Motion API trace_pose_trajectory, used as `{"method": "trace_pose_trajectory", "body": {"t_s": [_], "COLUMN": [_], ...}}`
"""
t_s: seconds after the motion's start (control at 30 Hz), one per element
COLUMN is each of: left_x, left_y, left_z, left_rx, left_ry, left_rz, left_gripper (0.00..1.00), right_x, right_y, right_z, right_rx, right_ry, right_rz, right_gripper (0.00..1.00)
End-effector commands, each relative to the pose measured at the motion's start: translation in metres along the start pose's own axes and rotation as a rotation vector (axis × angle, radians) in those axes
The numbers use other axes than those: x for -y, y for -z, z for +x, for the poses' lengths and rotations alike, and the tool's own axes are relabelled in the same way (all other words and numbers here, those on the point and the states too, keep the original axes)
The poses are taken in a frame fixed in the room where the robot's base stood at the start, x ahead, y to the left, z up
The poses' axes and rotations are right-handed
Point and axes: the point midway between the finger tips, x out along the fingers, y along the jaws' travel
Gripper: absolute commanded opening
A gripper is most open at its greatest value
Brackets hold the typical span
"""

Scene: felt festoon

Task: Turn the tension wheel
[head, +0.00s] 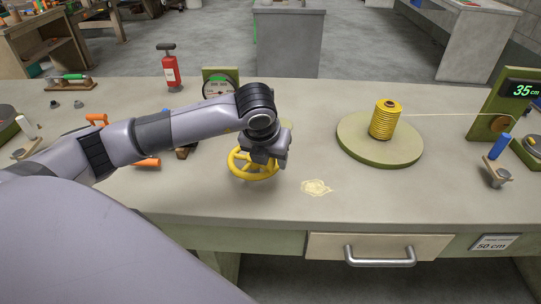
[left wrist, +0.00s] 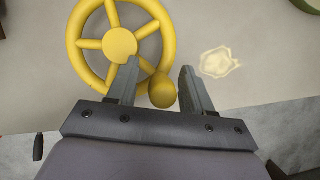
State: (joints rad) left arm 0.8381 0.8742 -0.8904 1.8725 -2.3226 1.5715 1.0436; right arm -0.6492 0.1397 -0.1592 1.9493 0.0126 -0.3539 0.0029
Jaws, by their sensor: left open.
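The yellow spoked tension wheel (head: 240,168) sits at the front middle of the bench, partly hidden by my left gripper in the head view. In the left wrist view the wheel (left wrist: 82,50) shows its rim, spokes, hub and a round yellow knob (left wrist: 162,90) at its near edge. My left gripper (head: 268,160) is above the wheel's right side. In the wrist view the left gripper (left wrist: 160,74) is open, with the knob showing between its two fingers. I cannot tell whether the fingers touch it. My right gripper is not in view.
A yellow spool (head: 384,120) stands on a green turntable (head: 352,146) to the right, its thread running to a post with a 35 cm display (head: 522,90). A round gauge (head: 220,84) and a red extinguisher (head: 170,70) stand behind my arm. A pale patch (head: 316,187) marks clear bench.

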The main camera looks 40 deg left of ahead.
Motion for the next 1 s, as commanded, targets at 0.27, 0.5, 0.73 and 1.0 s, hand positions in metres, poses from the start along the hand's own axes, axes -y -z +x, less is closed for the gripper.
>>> {"method": "trace_pose_trajectory", "body": {"t_s": [0.27, 0.5, 0.73, 1.0], "left_x": [0.0002, 0.0000, -0.0005, -0.0014], "left_y": [0.0003, 0.0001, -0.0001, -0.0002], "left_z": [0.0045, 0.0042, 0.0040, 0.0037], "left_rx": [0.000, 0.000, 0.000, 0.001], "left_ry": [0.000, 0.000, 0.000, 0.002], "left_rz": [0.001, 0.001, 0.002, 0.008], "left_gripper": [0.51, 0.00, 0.00, 0.00], "right_x": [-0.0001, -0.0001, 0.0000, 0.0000], "right_y": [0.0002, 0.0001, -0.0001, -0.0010], "right_z": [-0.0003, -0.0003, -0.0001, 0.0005], "right_rx": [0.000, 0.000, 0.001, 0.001], "right_ry": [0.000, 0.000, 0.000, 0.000], "right_rz": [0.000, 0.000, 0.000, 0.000], "right_gripper": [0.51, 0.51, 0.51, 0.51]}}
